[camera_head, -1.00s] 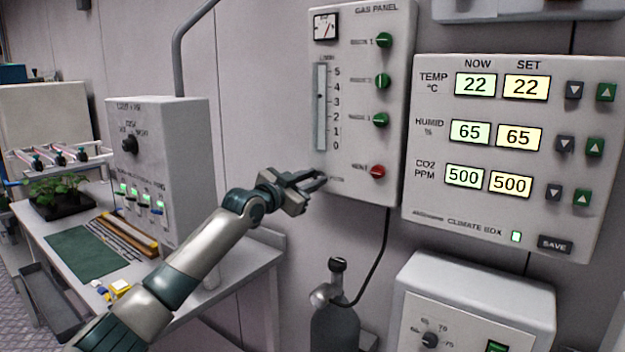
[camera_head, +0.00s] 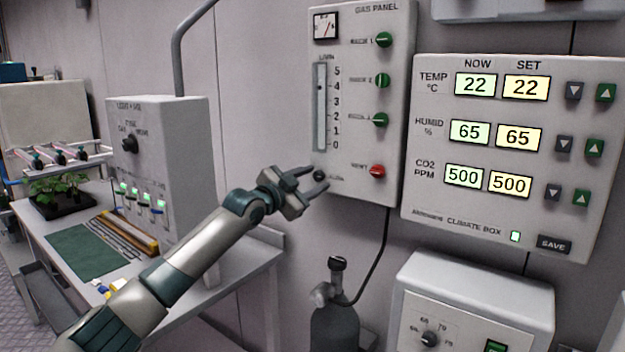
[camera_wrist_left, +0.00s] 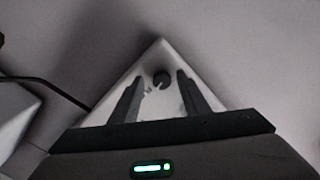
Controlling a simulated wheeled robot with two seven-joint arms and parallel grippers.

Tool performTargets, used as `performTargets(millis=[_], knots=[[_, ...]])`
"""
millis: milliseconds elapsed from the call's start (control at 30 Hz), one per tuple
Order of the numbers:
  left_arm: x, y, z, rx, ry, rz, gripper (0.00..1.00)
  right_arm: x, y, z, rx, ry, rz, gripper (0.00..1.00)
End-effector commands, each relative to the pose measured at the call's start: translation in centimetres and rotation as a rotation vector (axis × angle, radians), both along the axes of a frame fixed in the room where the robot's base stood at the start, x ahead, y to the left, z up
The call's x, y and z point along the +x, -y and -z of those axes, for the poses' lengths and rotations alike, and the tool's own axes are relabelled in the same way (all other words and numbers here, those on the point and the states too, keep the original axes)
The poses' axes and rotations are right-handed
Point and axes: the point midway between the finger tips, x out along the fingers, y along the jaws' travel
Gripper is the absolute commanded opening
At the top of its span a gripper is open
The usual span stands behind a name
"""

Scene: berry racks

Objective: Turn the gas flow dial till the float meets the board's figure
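The gas panel (camera_head: 350,185) hangs on the wall, with a vertical flow tube (camera_head: 320,120) scaled 0 to 5. A small dark float (camera_head: 320,87) shows in the tube, about level with the 4. The dark round flow dial (camera_head: 320,176) is at the panel's lower left. My left gripper (camera_head: 316,178) is open at the dial, with a finger on either side. The left wrist view shows the dial (camera_wrist_left: 161,79) between the two parted fingers, with gaps beside it. A board with a figure is not recognisable here. My right gripper is out of view.
Green valve knobs (camera_head: 382,80) and a red vent knob (camera_head: 377,171) sit right of the tube. A climate box (camera_head: 440,222) is farther right. A gas cylinder (camera_head: 335,325) with a black hose stands below. A bench (camera_head: 235,265) is at left.

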Motion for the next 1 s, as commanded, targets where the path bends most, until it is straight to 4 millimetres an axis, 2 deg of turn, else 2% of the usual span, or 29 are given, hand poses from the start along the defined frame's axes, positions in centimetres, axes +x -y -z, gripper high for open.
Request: performTargets(millis=[533,833,1000], knots=[[-0.7,-0.6,-0.3,-0.003,0.006,0.000,0.41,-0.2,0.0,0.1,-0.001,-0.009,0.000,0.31],[-3.4,-2.6,-0.2,-0.003,0.007,0.000,0.41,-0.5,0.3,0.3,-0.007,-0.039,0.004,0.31],[-5.6,-4.2,-0.2,-0.003,0.006,0.000,0.41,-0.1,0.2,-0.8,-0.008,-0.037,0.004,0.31]])
